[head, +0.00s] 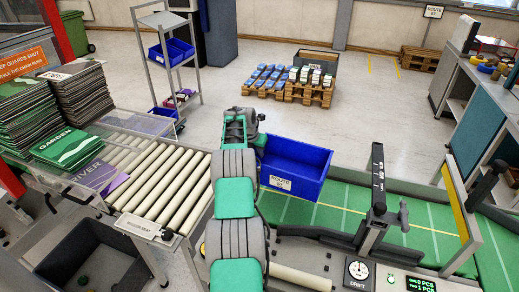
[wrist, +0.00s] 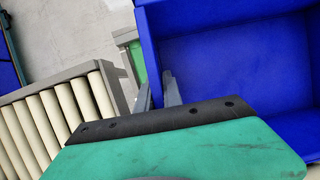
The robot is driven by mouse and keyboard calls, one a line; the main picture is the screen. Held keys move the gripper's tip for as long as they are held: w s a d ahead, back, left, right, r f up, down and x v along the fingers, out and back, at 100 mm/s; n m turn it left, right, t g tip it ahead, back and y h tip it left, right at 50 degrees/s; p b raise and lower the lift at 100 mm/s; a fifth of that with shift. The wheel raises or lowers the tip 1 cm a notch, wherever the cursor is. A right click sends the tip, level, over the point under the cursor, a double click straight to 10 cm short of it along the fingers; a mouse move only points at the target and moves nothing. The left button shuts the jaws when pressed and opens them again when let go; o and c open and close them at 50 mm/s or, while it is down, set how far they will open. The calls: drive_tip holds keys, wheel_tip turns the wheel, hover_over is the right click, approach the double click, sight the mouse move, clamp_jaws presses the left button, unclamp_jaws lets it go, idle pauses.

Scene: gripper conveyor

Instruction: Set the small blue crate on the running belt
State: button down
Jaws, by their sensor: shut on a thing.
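The small blue crate (head: 308,186) is upright at the left end of the green belt (head: 424,222), empty as far as I see, with a white label on its near side. I cannot tell whether its base touches the belt. My gripper (head: 256,142) is at the crate's left side, its fingers mostly hidden behind my arm in the head view. In the wrist view my gripper (wrist: 162,92) is shut on the left wall of the crate (wrist: 225,60), one finger on each side of it.
A black post with a handle (head: 377,185) stands at the belt's near edge, beside a control panel (head: 385,276). The belt right of the crate is clear.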

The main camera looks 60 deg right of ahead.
drive_tip(key=f+b, duration=0.4)
drive_tip(key=f, duration=0.1)
drive_tip(key=f+b, duration=0.2)
drive_tip(key=shift+s+d+f, duration=0.15)
drive_tip(key=shift+d+f, duration=0.1)
drive_tip(key=shift+f, duration=0.05)
drive_tip(key=c, duration=1.4)
unclamp_jaws()
drive_tip(key=shift+a, duration=0.1)
